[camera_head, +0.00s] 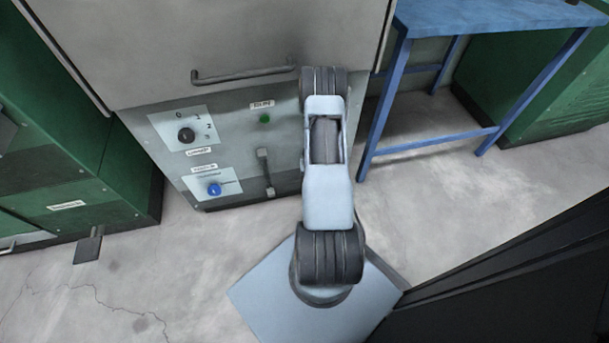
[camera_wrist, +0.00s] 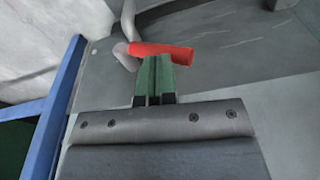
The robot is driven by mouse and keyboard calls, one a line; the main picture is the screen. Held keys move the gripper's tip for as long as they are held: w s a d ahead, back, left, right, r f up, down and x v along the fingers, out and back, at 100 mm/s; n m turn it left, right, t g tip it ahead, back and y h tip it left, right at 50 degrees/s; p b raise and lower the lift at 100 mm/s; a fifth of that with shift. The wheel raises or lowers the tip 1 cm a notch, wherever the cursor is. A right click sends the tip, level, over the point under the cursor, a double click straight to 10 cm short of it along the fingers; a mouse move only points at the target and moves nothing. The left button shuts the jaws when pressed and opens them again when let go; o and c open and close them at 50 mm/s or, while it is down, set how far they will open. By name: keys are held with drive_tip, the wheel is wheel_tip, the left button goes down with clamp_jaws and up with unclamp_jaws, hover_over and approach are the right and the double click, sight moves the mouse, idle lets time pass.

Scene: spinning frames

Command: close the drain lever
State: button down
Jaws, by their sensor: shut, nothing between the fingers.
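The drain lever shows in the wrist view as a short red handle (camera_wrist: 170,53), lying roughly level across the picture near the top. A pale pipe (camera_wrist: 128,25) runs up from its left end. My gripper (camera_wrist: 154,62) has its green fingers shut together with nothing between them. The fingertips overlap the lower edge of the red handle in the picture; I cannot tell whether they touch it. In the head view my own arm stands in front of the machine's right side, and neither the lever nor my gripper can be seen there.
The grey machine (camera_head: 235,165) carries a dial (camera_head: 186,135), a blue knob (camera_head: 214,189), a green button (camera_head: 265,119) and a dark handle (camera_head: 265,172). A blue table (camera_head: 470,15) stands close on the right, with its legs near my arm. Green cabinets (camera_head: 75,150) stand left. Concrete floor lies open between.

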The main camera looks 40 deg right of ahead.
drive_tip(key=p, duration=0.2)
drive_tip(key=r+p, duration=0.1)
drive_tip(key=p, duration=0.1)
drive_tip(key=shift+w+a+p, duration=0.15)
drive_tip(key=shift+w+p, duration=0.2)
drive_tip(key=shift+p, duration=0.05)
drive_tip(key=p, duration=0.3)
drive_tip(key=shift+a+h, duration=0.15)
drive_tip(key=shift+h, duration=0.15)
drive_tip(key=shift+a+f+p, duration=0.15)
drive_tip(key=shift+f+p, duration=0.1)
drive_tip(key=shift+p, duration=0.65)
drive_tip(key=shift+s+a+f+g+h+p, duration=0.1)
drive_tip(key=shift+f+g+h+p, duration=0.1)
drive_tip(key=shift+f, duration=0.2)
drive_tip(key=shift+a+f+g+h+p, duration=0.1)
drive_tip(key=shift+f+g, duration=0.1)
drive_tip(key=shift+f, duration=0.15)
drive_tip(key=shift+w+a+f+b, duration=0.2)
drive_tip(key=shift+a+f+b, duration=0.15)
drive_tip(key=shift+f+b, duration=0.4)
drive_tip(key=shift+w+a+f+b, duration=0.2)
drive_tip(key=shift+a+f+b, duration=0.1)
drive_tip(key=shift+f+b, duration=0.4)
drive_tip(key=shift+a+f, duration=0.1)
drive_tip(key=shift+f, duration=0.05)
